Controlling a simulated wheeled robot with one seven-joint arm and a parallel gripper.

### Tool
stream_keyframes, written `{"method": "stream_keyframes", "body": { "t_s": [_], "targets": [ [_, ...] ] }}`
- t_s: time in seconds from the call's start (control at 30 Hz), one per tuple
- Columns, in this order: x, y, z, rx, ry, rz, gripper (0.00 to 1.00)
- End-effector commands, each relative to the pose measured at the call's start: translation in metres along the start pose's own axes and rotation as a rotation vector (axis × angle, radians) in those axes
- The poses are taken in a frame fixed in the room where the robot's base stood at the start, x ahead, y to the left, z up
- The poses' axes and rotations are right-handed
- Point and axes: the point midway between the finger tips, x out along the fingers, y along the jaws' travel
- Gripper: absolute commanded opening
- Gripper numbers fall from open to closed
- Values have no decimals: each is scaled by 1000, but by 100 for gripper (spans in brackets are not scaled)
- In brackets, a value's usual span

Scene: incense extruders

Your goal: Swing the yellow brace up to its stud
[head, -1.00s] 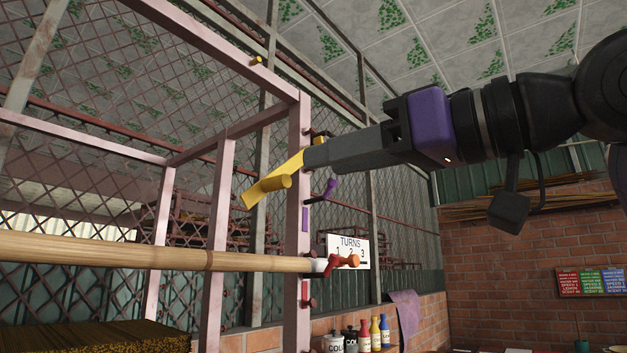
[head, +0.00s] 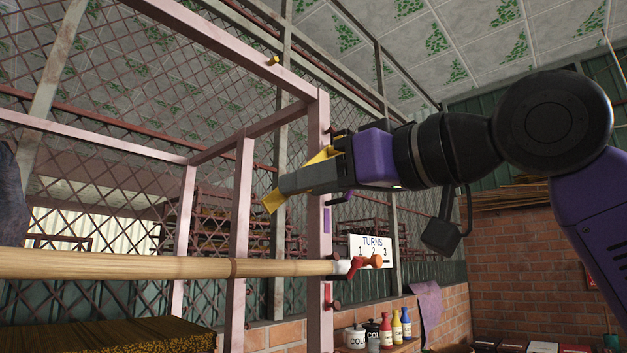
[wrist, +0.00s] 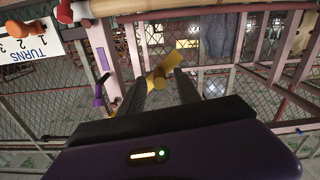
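The yellow brace (head: 272,203) slants down to the left from the pink post in the head view; its middle and knob are hidden behind my gripper. A small yellow stud (head: 272,61) sits higher up on the pink top rail, well above the brace. My gripper (head: 284,186) reaches across the brace from the right. In the wrist view, my gripper (wrist: 161,79) has its fingers apart on either side of the brace's round yellow knob (wrist: 157,80). Gaps show beside the knob, so it does not look clamped. The brace (wrist: 183,61) extends beyond the fingertips.
A purple lever (head: 342,198) sits on the post below my gripper. Lower down are a bamboo pole (head: 120,265), a red-orange handle (head: 366,262) and a white TURNS sign (head: 385,245). The pink post (head: 319,225) stands close to my gripper.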

Motion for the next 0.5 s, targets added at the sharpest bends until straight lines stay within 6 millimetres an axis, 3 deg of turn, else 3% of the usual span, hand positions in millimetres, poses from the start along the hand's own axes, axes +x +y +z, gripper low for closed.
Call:
{"method": "stream_keyframes", "body": {
  "t_s": [0.07, 0.23, 0.5],
  "targets": [
    [0, 0, 0, 0, 0, 0, 36],
    [0, 0, 0, 0, 0, 0, 2],
    [0, 0, 0, 0, 0, 0, 0]
  ]
}}
